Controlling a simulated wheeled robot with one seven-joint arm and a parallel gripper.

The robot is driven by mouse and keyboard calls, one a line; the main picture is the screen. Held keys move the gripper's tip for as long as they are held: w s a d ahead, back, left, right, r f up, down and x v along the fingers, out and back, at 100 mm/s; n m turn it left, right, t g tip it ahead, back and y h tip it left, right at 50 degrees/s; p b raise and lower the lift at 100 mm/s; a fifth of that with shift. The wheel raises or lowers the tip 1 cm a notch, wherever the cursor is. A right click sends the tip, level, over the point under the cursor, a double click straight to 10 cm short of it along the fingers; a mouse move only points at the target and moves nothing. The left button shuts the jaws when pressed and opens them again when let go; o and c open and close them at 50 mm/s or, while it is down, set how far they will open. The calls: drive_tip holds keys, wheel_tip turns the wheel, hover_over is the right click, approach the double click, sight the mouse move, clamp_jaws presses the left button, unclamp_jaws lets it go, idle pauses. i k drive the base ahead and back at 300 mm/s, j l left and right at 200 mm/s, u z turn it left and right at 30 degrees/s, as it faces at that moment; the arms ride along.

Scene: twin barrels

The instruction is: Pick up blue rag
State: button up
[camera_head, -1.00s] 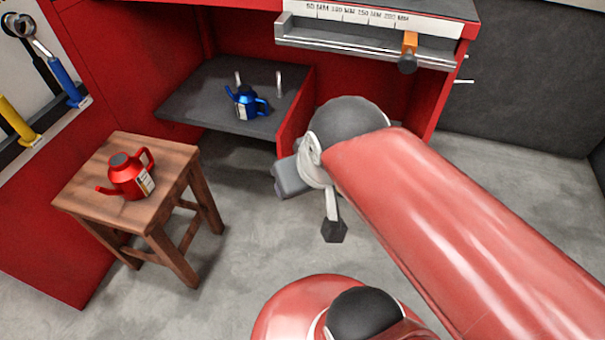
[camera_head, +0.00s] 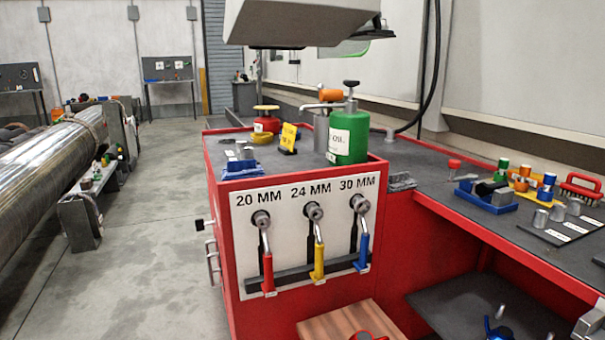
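A low blue item (camera_head: 242,169) lies on the dark worktop at the near left corner of the red cabinet. It may be the blue rag or a shallow tray; it is too small to tell. No other blue cloth is clear to see. My gripper is out of view.
The red cabinet (camera_head: 292,300) carries red, yellow and blue-handled wrenches. On top stand a green canister (camera_head: 349,138), a yellow sign (camera_head: 289,136) and a red can (camera_head: 266,124). A blue tray (camera_head: 487,199) sits on the right bench.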

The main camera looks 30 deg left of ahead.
sight(243, 169)
drive_tip(key=u, duration=1.65)
